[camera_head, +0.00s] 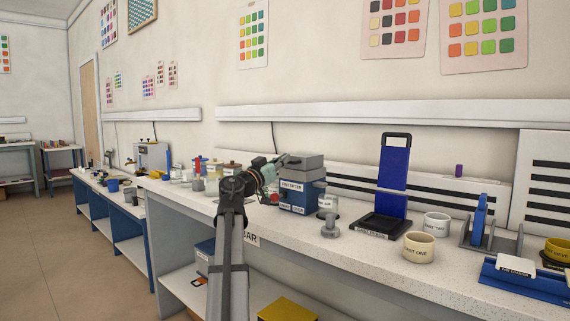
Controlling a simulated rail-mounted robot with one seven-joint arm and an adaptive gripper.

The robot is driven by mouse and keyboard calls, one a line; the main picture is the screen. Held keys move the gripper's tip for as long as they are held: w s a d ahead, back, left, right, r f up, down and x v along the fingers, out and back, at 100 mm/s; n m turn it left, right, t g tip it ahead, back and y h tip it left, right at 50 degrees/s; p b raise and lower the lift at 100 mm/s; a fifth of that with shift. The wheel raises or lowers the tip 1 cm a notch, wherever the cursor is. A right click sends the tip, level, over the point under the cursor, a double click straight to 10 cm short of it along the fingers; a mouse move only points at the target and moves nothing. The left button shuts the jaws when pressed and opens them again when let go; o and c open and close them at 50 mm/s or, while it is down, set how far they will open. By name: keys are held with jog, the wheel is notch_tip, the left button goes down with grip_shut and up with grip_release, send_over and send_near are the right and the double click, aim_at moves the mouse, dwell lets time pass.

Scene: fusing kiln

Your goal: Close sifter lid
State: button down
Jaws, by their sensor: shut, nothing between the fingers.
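The sifter is a blue box labelled "FRIT SIFTER" (297,195) on the speckled white bench. Its grey lid (308,162) sits on top and looks down or nearly so; at this size I cannot tell whether it is fully closed. My gripper (284,160) is at the lid's left side, close to its upper left edge. Its fingers are shut and hold nothing. I cannot tell whether they touch the lid. My wrist and arm hide part of the bench left of the sifter.
A small jar (327,204) and a grey metal piece (330,228) stand right of the sifter. Further right are a blue upright stand (392,165), a cream cup (419,247) and a white cup (437,225). Several jars stand behind my arm at left.

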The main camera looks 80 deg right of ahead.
jog(key=shift+a+f, duration=0.1)
jog(key=shift+f, duration=0.35)
